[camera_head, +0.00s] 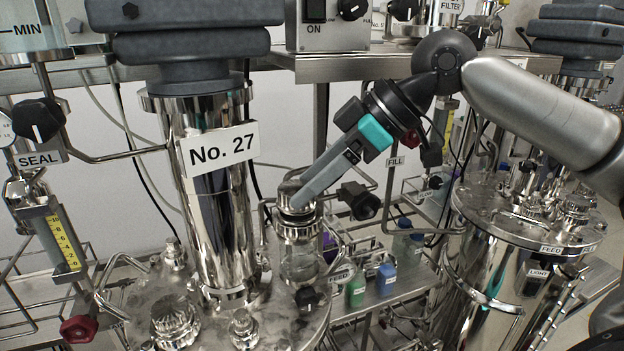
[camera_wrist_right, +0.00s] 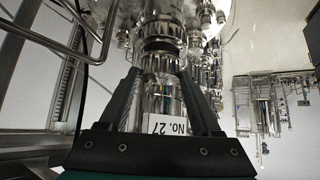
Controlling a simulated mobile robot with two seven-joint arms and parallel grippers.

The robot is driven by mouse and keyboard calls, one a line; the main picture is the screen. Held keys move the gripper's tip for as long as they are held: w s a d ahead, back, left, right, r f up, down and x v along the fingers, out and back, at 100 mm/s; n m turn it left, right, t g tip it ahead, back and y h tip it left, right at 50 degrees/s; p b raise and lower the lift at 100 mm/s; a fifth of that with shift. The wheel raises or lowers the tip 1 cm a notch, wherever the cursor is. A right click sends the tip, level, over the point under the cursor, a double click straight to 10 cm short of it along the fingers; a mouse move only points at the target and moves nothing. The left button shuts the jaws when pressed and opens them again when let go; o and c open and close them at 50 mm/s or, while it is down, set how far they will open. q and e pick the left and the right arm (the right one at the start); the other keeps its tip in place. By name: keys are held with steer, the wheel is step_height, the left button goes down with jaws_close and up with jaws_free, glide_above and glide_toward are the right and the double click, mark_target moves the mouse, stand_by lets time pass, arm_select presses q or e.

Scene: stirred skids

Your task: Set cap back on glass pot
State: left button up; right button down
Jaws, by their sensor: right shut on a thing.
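The glass pot (camera_head: 299,265) stands on the steel vessel lid, a clear cylinder with a metal collar (camera_head: 298,232) at its top. My right gripper (camera_head: 298,201) comes down from the upper right and is shut on the shiny metal cap (camera_head: 288,187), partly hidden by the finger. The cap is over the pot's mouth, roughly in line with it. A dark band shows between cap and collar; I cannot tell whether it is a gap or a seal. In the right wrist view, the cap (camera_wrist_right: 161,64) shows between the fingertips. My left gripper is not in view.
A tall steel column with a No. 27 sign (camera_head: 219,148) stands close left of the pot. A black knob (camera_head: 359,200) is just right of the cap. Green (camera_head: 356,291) and blue (camera_head: 386,279) bottles stand on a shelf behind. Another steel vessel (camera_head: 487,270) is at right.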

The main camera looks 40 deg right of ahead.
steer(key=shift+f+b, duration=0.65)
steer(key=shift+b, duration=0.05)
stand_by(1.0)
jaws_free()
steer(key=shift+d, duration=0.1)
steer(key=shift+s+d+r+b, duration=0.15)
steer(key=shift+d+r+b, duration=0.05)
steer(key=shift+r+b, duration=0.1)
steer(key=b+v, duration=0.1)
steer(key=v, duration=1.3)
steer(key=shift+s, duration=0.2)
steer(key=shift+r, duration=0.1)
